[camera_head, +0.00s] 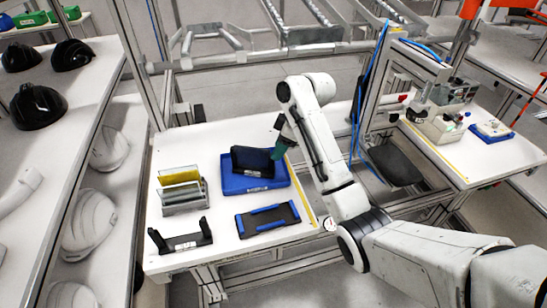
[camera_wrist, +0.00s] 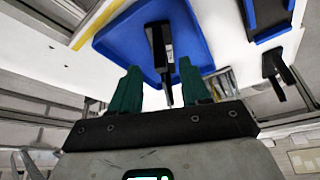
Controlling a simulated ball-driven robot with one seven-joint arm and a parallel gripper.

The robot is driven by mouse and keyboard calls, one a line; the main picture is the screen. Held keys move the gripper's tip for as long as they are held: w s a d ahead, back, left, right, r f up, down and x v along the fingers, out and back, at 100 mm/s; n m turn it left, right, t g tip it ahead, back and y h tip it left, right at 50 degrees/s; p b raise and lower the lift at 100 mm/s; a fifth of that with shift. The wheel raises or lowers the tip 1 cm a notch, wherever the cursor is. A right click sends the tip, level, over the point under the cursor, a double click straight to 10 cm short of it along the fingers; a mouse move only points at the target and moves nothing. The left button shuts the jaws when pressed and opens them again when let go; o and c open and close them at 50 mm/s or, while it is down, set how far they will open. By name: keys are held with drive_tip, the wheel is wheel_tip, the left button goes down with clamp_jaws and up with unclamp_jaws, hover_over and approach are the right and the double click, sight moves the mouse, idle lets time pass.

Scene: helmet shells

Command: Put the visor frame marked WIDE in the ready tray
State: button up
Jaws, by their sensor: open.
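A black visor frame (camera_head: 252,161) with a small pale label sits in the blue tray (camera_head: 233,187); the label is too small to read. In the wrist view the frame (camera_wrist: 159,45) lies over the blue tray (camera_wrist: 195,12), with one end reaching down between my fingers in the picture. My gripper (camera_head: 279,150) is at the right end of this frame. In the wrist view my gripper's green fingers (camera_wrist: 159,65) are spread apart, with visible gaps to the frame. A second black visor frame (camera_head: 181,239) with raised ends stands at the table's front left; its label is unreadable.
A black holder with blue strips (camera_head: 268,220) lies in front of the tray. A clear rack (camera_head: 184,208) with yellow and grey panels stands left. Bare white table (camera_head: 216,228) shows between them. Shelves with helmet shells (camera_head: 38,106) stand far left.

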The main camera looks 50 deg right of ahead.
drive_tip(key=shift+v, duration=2.15)
